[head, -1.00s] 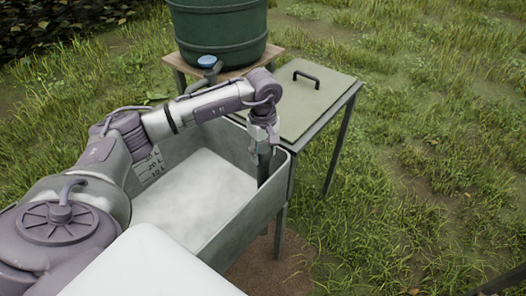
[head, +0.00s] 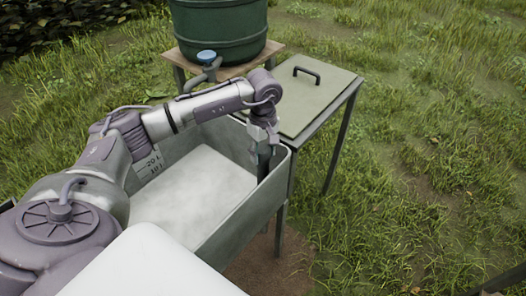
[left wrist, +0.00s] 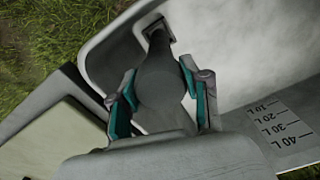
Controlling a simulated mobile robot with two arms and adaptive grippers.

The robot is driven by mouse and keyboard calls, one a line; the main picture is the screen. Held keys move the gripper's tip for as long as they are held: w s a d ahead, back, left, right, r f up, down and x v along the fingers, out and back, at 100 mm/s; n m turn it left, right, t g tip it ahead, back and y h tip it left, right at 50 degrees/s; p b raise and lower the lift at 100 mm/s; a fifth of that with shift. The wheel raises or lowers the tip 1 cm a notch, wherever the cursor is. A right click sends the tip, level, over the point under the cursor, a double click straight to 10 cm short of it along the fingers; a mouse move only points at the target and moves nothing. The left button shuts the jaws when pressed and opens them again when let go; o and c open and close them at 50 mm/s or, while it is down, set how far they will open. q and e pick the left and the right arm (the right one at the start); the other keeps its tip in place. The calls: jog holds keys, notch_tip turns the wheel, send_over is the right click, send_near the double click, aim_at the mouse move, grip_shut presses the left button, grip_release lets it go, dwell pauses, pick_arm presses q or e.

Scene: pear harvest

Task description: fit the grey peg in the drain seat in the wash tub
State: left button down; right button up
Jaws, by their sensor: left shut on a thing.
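The grey peg (left wrist: 162,80) is dark and bulbous, with a narrower end pointing away from the wrist camera. My left gripper (head: 263,143) is shut on it, with teal-padded fingers on both sides in the left wrist view (left wrist: 163,98). In the head view the peg (head: 264,165) hangs roughly upright inside the right end of the wash tub (head: 222,232). The drain seat (left wrist: 151,27) is a small squarish fitting near the tub's corner. The peg's narrow end overlaps it, hiding part of it; I cannot tell how deep it sits. My right gripper is not in view.
A green barrel (head: 220,28) with a blue-topped tap (head: 207,56) stands on a wooden stand behind the tub. A side table (head: 318,100) with a black handle adjoins the tub's far right. Litre marks (left wrist: 275,122) line a tub wall. Grass lies around.

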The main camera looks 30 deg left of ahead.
pick_arm(q)
jog(key=shift+f, duration=0.1)
jog(key=shift+f+b, duration=0.8)
jog(key=shift+f, duration=0.15)
jog(key=shift+f+b, duration=0.3)
jog(key=shift+b, duration=0.05)
jog(key=shift+f, duration=0.1)
dwell(0.3)
jog(key=shift+c, duration=2.3)
grip_release()
